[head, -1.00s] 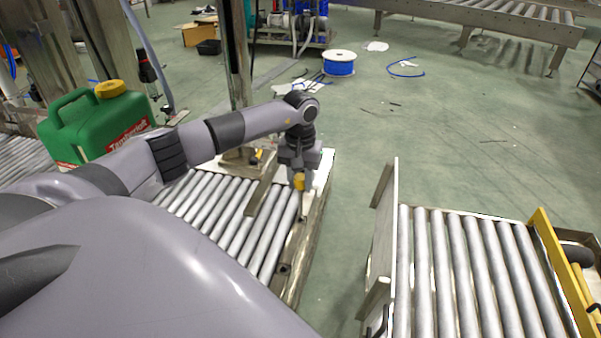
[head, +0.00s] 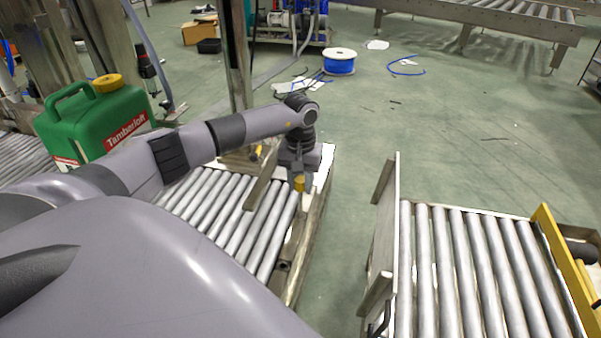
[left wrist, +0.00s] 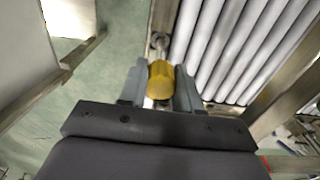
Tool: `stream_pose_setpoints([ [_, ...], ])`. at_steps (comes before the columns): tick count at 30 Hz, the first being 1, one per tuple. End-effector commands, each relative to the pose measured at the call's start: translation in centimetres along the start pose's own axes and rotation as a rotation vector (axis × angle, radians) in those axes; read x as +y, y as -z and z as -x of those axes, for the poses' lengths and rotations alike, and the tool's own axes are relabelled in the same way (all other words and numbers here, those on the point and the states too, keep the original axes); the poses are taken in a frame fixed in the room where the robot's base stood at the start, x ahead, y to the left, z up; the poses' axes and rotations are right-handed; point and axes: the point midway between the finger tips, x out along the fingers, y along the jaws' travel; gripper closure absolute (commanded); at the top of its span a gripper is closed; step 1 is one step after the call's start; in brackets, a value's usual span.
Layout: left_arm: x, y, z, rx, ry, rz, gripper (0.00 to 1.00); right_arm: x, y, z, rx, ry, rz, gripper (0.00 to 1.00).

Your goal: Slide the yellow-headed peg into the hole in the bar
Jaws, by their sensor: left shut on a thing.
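My left gripper (head: 298,180) is shut on the yellow-headed peg (head: 300,184), at the right edge of the roller conveyor. In the left wrist view the peg's yellow head (left wrist: 161,80) sits between the two fingers of the left gripper (left wrist: 158,74). The peg's shaft is hidden below the head. The bar (head: 292,262) runs along the conveyor's right side. In the left wrist view a round dark hole shows in the bar (left wrist: 159,22), just beyond the yellow head. I cannot tell whether the peg touches the bar. My right gripper is not in view.
A green jug (head: 95,120) with a yellow cap stands on the left, behind my left arm. A second roller conveyor (head: 480,270) stands at the right. The green floor between the conveyors is clear. A blue spool (head: 339,62) stands farther back.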

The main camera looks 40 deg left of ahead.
Motion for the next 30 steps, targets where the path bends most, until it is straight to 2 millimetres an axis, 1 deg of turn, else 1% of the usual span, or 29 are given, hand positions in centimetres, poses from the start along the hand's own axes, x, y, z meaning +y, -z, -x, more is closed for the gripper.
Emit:
stream_pose_setpoints([
  [30, 0.0, 0.0, -2.8, 0.0, 0.0, 0.0, 0.97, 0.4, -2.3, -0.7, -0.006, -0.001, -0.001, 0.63],
])
